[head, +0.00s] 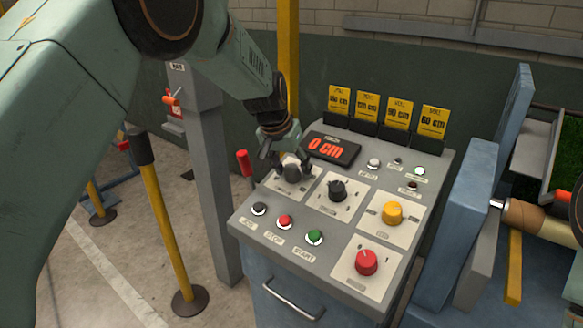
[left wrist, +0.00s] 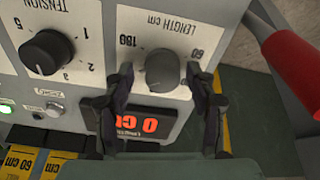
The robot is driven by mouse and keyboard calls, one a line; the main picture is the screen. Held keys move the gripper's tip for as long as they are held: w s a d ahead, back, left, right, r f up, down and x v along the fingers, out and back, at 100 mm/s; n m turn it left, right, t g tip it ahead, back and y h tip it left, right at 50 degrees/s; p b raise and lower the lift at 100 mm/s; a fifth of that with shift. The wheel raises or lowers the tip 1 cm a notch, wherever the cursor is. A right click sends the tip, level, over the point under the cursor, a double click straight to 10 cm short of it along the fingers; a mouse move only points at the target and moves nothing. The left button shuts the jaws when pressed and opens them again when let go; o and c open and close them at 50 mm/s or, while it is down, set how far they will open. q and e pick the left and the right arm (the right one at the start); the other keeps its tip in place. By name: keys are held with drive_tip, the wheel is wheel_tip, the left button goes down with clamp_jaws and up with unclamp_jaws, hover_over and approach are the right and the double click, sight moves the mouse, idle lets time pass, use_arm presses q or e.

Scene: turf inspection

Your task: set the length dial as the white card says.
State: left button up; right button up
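The grey length dial (head: 292,172) sits at the upper left of the console's sloping top. In the left wrist view the dial (left wrist: 162,68) shows upside down, with "LENGTH cm", "60" and what looks like "180" on its plate. My left gripper (head: 284,158) is at the dial. In the wrist view its fingers (left wrist: 160,82) stand either side of the dial, with a small gap each side, so it looks open. The display (head: 330,149) reads "0 cm". I see no white card; several yellow cards (head: 398,114) with cm values stand at the back. My right gripper is not in view.
The console also bears a black tension dial (head: 338,190), a yellow knob (head: 392,213), a red knob (head: 366,262) and several push buttons. A red-topped handle (head: 244,163) stands left of the console, near my left arm. Blue machine panels (head: 462,210) stand at its right.

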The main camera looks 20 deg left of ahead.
use_arm(q)
drive_tip(key=shift+w+a+f, duration=0.15)
drive_tip(key=shift+w+f, duration=0.1)
drive_tip(key=c, duration=1.1)
drive_tip(key=shift+o, duration=0.2)
drive_tip(key=shift+r+n+p, duration=0.2)
drive_tip(key=shift+n+p, duration=0.1)
drive_tip(key=shift+p, duration=0.25)
drive_tip(key=n+p, duration=0.5)
drive_tip(key=p, duration=0.2)
drive_tip(key=shift+r+n, duration=0.15)
drive_tip(key=shift+n, duration=0.15)
drive_tip(key=n+p, duration=0.2)
drive_tip(key=shift+a+n, duration=0.1)
drive_tip(key=shift+n, duration=0.2)
drive_tip(key=shift+n+y+p, duration=0.3)
drive_tip(key=shift+n+p, duration=0.6)
drive_tip(key=shift+n, duration=0.6)
drive_tip(key=shift+w, duration=0.1)
